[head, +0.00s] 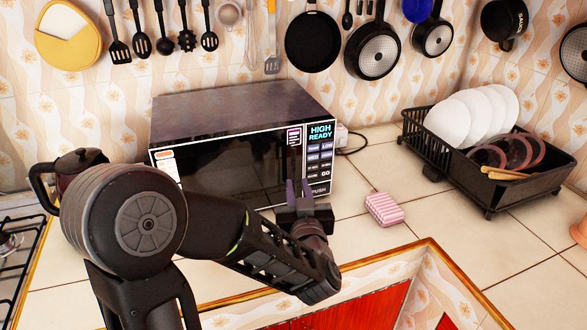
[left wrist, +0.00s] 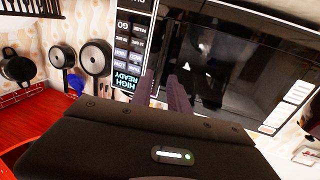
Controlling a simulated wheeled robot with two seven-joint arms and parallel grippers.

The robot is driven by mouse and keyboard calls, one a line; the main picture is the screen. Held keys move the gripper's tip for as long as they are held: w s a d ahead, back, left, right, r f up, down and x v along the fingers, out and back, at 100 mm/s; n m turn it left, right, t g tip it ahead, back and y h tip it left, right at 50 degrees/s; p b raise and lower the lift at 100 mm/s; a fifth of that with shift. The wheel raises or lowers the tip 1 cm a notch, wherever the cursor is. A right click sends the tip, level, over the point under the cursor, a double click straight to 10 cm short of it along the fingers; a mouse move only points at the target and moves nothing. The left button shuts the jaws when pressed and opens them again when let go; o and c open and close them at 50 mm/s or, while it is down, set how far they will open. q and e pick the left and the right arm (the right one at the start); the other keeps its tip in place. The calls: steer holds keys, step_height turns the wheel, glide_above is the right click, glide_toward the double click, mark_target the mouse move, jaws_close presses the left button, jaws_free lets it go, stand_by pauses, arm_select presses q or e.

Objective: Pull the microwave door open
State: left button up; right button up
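A dark microwave (head: 240,105) stands on the tiled counter with its front towards me. Its black door (head: 225,175) looks closed, and the control panel (head: 320,157) is at its right. My left gripper (head: 298,186) is in front of the panel side of the door, fingers pointing at the microwave. In the left wrist view, the two purple fingers (left wrist: 161,76) are apart with a narrow gap, near the border between the door (left wrist: 245,60) and the panel (left wrist: 128,45). I cannot tell whether they touch the door or straddle a handle. My right gripper is not in view.
A pink striped sponge (head: 384,208) lies right of my gripper. A black dish rack (head: 490,165) with plates stands farther right. A dark kettle (head: 75,165) and a stove (head: 15,250) are at the left. Pans (head: 373,50) hang on the wall above.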

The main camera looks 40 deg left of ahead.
mark_target(294, 171)
arm_select(q)
steer(key=p+x, duration=0.1)
steer(key=x, duration=0.6)
steer(key=shift+w+a, duration=0.25)
steer(key=shift+a, duration=0.05)
jaws_close()
stand_by(1.2)
